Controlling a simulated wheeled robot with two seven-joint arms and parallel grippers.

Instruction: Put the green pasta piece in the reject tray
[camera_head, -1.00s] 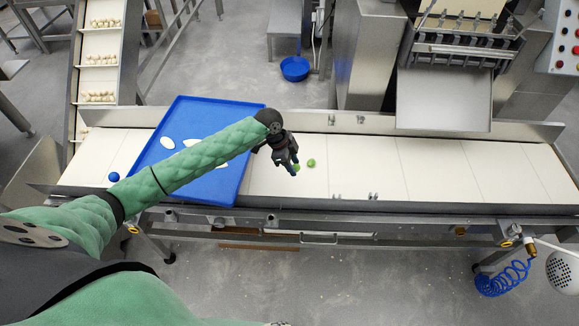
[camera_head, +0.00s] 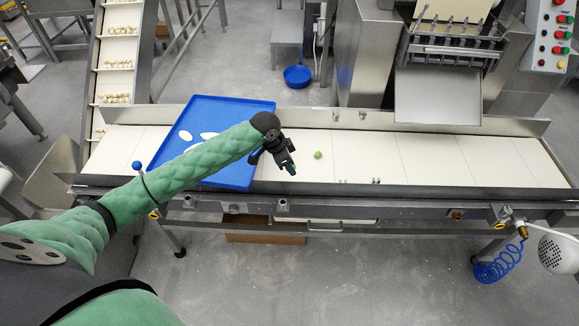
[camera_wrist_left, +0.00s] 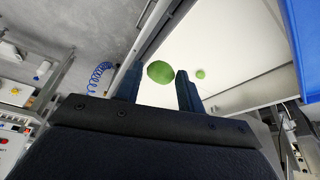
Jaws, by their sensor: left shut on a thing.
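My left gripper (camera_head: 291,168) is over the white conveyor belt, just right of the blue tray. It is shut on a green pasta piece (camera_wrist_left: 160,72), which shows between its fingertips (camera_wrist_left: 158,88) in the left wrist view; the gripper hides this piece in the head view. A second green piece (camera_head: 318,155) lies on the belt to the right of the gripper, and it also shows small in the wrist view (camera_wrist_left: 200,74). The blue tray (camera_head: 245,112) lies on the belt with pale oval pieces on it, partly covered by my left arm. My right gripper is not in view.
The belt (camera_head: 420,160) is clear to the right, with low metal side rails. A metal machine (camera_head: 440,95) stands behind it. A sloped conveyor (camera_head: 117,65) with pale pieces rises at the back left. A blue bowl (camera_head: 297,76) is behind the belt.

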